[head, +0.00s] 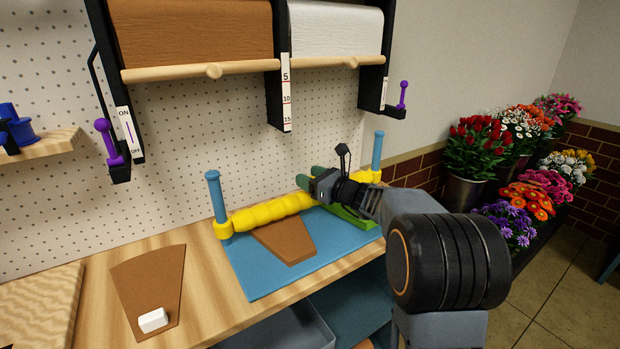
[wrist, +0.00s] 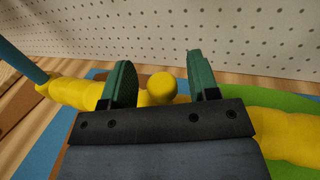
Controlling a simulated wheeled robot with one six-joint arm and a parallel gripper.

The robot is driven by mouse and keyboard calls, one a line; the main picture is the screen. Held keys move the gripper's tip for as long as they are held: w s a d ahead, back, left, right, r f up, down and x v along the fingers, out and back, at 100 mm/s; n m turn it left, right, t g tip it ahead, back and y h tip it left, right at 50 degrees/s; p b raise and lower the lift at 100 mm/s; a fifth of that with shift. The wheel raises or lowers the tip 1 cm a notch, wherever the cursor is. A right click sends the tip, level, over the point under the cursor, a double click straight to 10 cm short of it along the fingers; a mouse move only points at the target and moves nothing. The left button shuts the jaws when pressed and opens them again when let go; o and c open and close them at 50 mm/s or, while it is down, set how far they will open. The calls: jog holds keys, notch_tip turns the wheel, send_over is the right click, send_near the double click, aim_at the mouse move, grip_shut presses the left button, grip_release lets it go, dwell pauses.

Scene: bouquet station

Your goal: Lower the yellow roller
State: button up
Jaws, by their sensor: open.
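The yellow roller (head: 273,212) is a bumpy bar running between two blue posts (head: 217,197) (head: 378,152), with a yellow collar at the left post. It sits low on the posts, over a brown paper piece (head: 288,243) on a blue mat (head: 258,277); I cannot tell whether it touches them. My gripper (head: 311,190) is at the roller's middle and hides part of it. In the wrist view my gripper (wrist: 160,66) is open, its green fingers on either side of a round yellow knob (wrist: 161,86), with gaps visible between knob and fingers.
A green piece (head: 352,218) lies on the mat under my arm. A second brown paper piece (head: 148,283) with a white block (head: 153,320) lies left. Paper rolls (head: 190,30) and purple levers (head: 105,142) hang above. Flower buckets (head: 468,190) stand right. A pegboard (head: 180,180) stands behind.

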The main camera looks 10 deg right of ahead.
jog(key=shift+s, duration=0.1)
jog(key=v, duration=1.3)
jog(key=shift+s+d, duration=0.25)
jog(key=shift+s, duration=0.05)
jog(key=s+a+n+g+h+p, duration=0.1)
jog(key=s+a+n+g+p, duration=0.5)
jog(key=s+a+n+g, duration=0.5)
jog(key=s+d+n+h+p, duration=0.2)
jog(key=s+n+h+p, duration=0.4)
jog(key=n, duration=1.2)
jog(key=shift+s+h, duration=1.45)
jog(key=shift+h, duration=0.35)
jog(key=shift+f, duration=0.15)
